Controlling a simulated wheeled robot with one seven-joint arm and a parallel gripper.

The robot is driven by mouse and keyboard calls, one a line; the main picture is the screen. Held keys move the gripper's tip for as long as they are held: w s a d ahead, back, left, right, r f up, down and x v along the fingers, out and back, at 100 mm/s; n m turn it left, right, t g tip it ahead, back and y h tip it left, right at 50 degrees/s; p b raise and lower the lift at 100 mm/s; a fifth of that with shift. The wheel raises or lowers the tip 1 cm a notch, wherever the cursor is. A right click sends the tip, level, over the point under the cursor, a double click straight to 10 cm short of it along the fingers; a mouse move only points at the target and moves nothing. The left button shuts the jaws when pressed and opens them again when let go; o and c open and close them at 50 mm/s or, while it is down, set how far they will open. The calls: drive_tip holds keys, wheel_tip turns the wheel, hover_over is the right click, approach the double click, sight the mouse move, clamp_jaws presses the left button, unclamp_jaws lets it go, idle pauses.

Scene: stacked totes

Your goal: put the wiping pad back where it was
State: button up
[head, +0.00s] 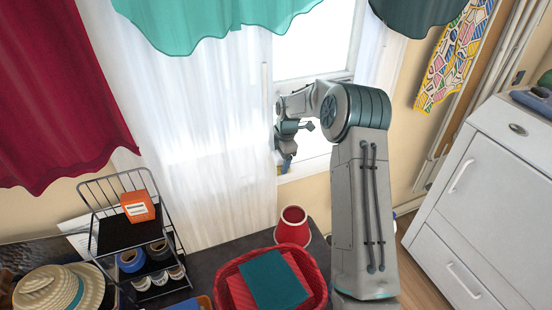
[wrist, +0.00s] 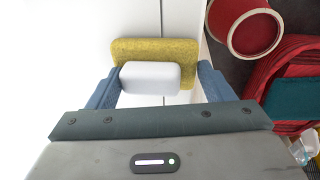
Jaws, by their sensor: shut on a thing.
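The wiping pad is a yellow slab with a white block-shaped grip. It shows in the wrist view, with its yellow part (wrist: 155,47) beyond the white grip (wrist: 150,77). My gripper (wrist: 152,84) has a blue finger on each side of the white grip and is shut on the pad. A white surface lies behind the pad; I cannot tell whether the pad touches it. In the head view my gripper (head: 286,157) is by the window, over the white sill (head: 310,168).
A red pot (head: 292,226) and a red basket (head: 222,272) with a teal cloth (head: 274,281) stand on the dark table below. A black wire rack (head: 110,235) holds an orange box (head: 138,207). White sheer curtain (head: 205,150) hangs left of my gripper.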

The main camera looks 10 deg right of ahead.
drive_tip(key=shift+f, duration=0.1)
drive_tip(key=o, duration=1)
drive_tip(key=shift+o, duration=0.2)
wheel_tip(320, 180, up, 12)
drive_tip(key=s+d+p, duration=0.1)
drive_tip(key=shift+s+d, duration=0.2)
drive_tip(key=shift+s, duration=0.05)
